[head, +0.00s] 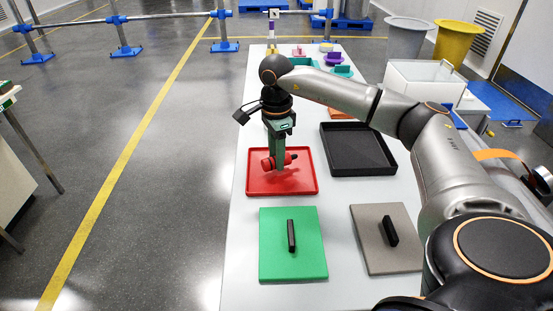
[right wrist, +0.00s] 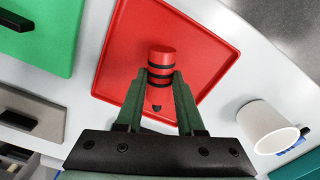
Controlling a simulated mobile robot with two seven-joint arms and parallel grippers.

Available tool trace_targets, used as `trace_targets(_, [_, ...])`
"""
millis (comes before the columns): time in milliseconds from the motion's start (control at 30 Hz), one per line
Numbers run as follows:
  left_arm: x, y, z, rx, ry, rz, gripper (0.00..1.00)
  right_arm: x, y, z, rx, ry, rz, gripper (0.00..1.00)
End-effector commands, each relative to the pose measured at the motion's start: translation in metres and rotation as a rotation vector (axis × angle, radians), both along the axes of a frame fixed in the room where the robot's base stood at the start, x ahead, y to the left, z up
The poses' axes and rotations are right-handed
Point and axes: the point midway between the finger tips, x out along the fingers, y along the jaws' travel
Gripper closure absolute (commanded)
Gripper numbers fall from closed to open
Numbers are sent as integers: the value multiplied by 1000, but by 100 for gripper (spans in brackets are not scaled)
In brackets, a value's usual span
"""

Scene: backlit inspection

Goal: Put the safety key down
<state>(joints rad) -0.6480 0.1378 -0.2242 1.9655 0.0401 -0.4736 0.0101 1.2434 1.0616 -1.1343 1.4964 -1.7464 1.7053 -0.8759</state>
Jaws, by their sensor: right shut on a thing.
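The safety key appears as a red cylinder (head: 268,163) with black bands; it also shows in the right wrist view (right wrist: 161,56). My right gripper (head: 279,160) is shut on it, with a green finger on each side in the right wrist view (right wrist: 160,82). The key lies sideways in the head view, over the red tray (head: 302,189), whose bare floor surrounds it. The tray also shows in the right wrist view (right wrist: 205,45). I cannot tell whether the key touches the tray floor. My left gripper is not in view.
A black tray (head: 372,168) is to the right. A green panel (head: 270,225) and a grey panel (head: 405,260), each with a black handle, lie nearer. A white cup (right wrist: 262,118) stands beside the red tray. Several coloured items stand at the table's far end.

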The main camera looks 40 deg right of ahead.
Motion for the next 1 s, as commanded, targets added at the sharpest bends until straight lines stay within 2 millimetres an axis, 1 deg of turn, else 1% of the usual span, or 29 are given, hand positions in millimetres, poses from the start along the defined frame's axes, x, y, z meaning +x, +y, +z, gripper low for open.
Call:
trace_targets(33, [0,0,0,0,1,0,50,0,-1,-7,-1,0,-1,100])
trace_targets(133, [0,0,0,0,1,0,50,0,-1,-13,-1,-1,-2,100])
trace_targets(367, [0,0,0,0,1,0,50,0,0,-13,-1,-2,-2,100])
trace_targets(500, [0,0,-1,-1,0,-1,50,0,0,-18,-1,-2,-2,100])
trace_targets(533, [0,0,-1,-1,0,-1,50,0,0,-17,-1,-2,-2,61])
trace_targets(767, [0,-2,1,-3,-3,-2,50,0,0,-17,-1,-2,-2,35])
trace_targets(800, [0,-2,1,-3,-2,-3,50,0,0,-16,-1,-2,-2,33])
trace_targets(1000, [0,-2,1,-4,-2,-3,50,0,0,-16,-1,-2,-1,33])
